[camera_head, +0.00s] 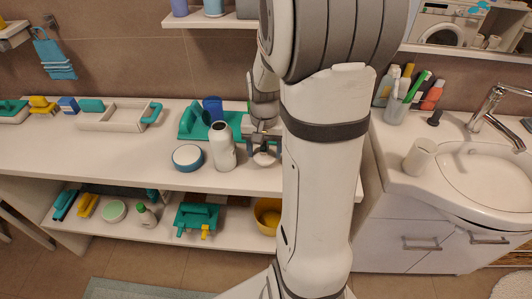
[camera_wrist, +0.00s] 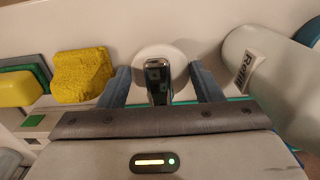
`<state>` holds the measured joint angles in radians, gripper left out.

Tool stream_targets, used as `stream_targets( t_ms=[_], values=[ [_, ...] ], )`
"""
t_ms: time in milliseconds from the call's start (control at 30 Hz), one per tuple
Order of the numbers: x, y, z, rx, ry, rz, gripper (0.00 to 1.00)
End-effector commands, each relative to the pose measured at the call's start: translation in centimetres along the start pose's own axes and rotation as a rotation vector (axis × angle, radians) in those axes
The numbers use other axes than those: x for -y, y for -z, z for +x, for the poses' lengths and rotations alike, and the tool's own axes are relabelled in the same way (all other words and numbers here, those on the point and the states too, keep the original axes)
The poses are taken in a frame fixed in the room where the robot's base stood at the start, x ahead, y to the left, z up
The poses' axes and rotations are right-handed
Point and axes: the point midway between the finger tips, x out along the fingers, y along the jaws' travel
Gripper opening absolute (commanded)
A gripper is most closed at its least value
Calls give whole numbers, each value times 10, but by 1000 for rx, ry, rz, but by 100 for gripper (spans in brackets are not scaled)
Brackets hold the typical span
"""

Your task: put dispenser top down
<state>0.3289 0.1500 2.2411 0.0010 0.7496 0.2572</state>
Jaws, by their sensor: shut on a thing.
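The dispenser top is a round white cap (camera_wrist: 179,58) with a dark shiny spout, seen between my fingers in the wrist view. My gripper (camera_wrist: 162,75) is shut on it. In the head view my gripper (camera_head: 263,135) is partly hidden by my arm, and the white dispenser top (camera_head: 264,159) shows low at the counter. Whether it touches the counter cannot be told. A white bottle (camera_head: 222,152) with a dark open neck stands upright just left of my gripper. A white bottle with a "Refill" label (camera_wrist: 262,70) is at right in the wrist view.
A round blue-and-white container (camera_head: 188,158), a blue cup (camera_head: 212,108) and a teal holder (camera_head: 191,122) stand nearby on the white counter. A white tray (camera_head: 112,124) lies farther left. The sink (camera_head: 478,170) is at right. Yellow sponges (camera_wrist: 82,75) show in the wrist view.

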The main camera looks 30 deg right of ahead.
Motion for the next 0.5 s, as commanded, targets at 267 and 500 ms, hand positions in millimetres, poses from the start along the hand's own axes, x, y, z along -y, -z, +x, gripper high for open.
stream_targets(
  t_ms=[267,500],
  values=[
    [0,0,20,0,0,1,37],
    [-1,0,22,0,0,1,61]
  ],
)
